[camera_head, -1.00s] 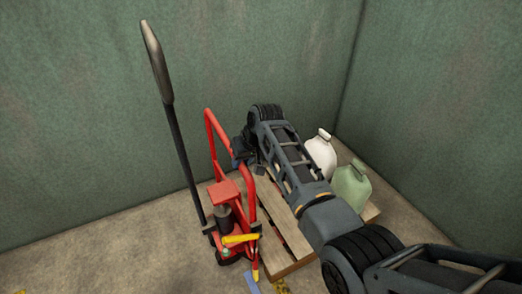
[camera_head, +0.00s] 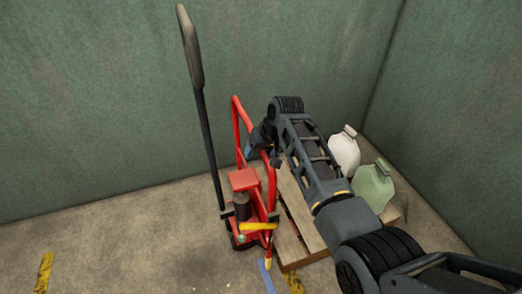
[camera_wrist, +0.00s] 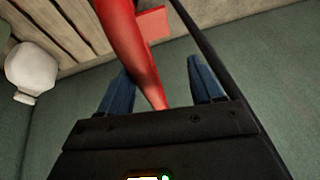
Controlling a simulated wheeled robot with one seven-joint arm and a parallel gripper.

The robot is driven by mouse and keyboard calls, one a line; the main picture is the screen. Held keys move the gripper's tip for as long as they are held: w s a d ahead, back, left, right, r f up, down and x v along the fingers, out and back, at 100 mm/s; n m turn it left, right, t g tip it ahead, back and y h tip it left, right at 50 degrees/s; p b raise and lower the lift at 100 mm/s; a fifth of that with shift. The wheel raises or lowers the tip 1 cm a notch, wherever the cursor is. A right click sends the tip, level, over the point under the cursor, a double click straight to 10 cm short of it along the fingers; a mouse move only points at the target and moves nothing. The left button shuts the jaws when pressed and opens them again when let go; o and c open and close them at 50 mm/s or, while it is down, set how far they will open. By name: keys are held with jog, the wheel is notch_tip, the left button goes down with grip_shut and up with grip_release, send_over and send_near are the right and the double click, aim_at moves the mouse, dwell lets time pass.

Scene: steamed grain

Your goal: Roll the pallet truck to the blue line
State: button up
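The red pallet truck (camera_head: 244,181) stands on the floor by the green wall, with a tall dark handle (camera_head: 199,90) at its left and a red upright frame. A wooden pallet (camera_head: 301,226) sits at its right. A short blue line (camera_head: 265,279) shows on the floor just in front of the truck. My gripper (camera_head: 254,150) is at the red frame, its fingers partly hidden in the head view. In the wrist view, my gripper (camera_wrist: 162,88) has its two blue fingers apart, one on either side of a red bar (camera_wrist: 131,48), with a gap on the right.
A white jug (camera_head: 345,150) and a green jug (camera_head: 373,186) stand on the pallet. Green walls meet in a corner behind them. Yellow floor marks (camera_head: 43,271) lie at the front left and by the blue line. The floor left of the truck is clear.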

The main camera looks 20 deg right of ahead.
jog(key=shift+a, duration=0.45)
jog(key=v, duration=0.7)
jog(key=shift+s+d+r, duration=0.15)
jog(key=shift+s+r, duration=0.05)
jog(key=shift+r, duration=0.1)
dwell(0.4)
